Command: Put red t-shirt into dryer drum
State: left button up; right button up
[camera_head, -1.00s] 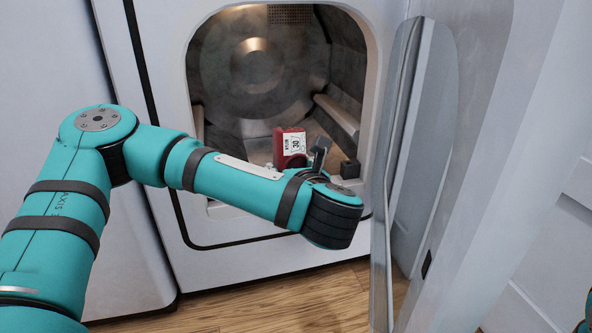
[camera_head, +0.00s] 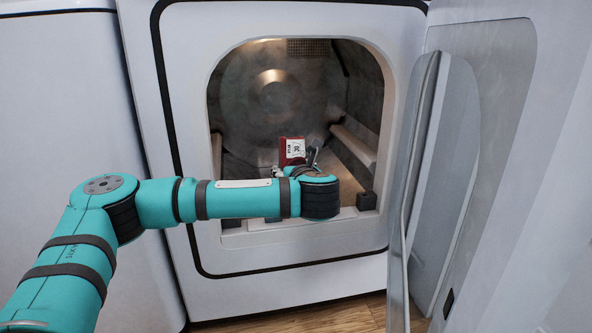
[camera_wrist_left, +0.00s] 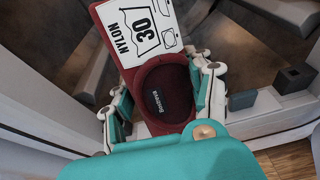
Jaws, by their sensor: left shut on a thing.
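The red t-shirt (camera_head: 291,152), a small stiff-looking folded shape with a white printed patch, stands in the dryer's opening. In the left wrist view the t-shirt (camera_wrist_left: 167,79) shows its collar and a "NYLON 30" print. My left gripper (camera_wrist_left: 160,95) is shut on it, with one finger on each side. In the head view my left gripper (camera_head: 298,166) is mostly hidden by my forearm. The dryer drum (camera_head: 240,110) is open, with its round back wall behind the shirt. I cannot tell how far inside the shirt is. My right gripper is not in view.
The opening's lower rim (camera_head: 350,215) runs just below my forearm. A second white appliance (camera_head: 60,130) stands at the left. The drum's inside looks empty beyond the shirt.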

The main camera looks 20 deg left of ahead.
pick_arm(q)
jog(key=b+x, duration=0.2)
jog(key=x, duration=1.6)
jog(key=shift+b, duration=0.35)
jog(key=o, duration=1.3)
jog(key=shift+f, duration=0.1)
jog(key=v, duration=1.2)
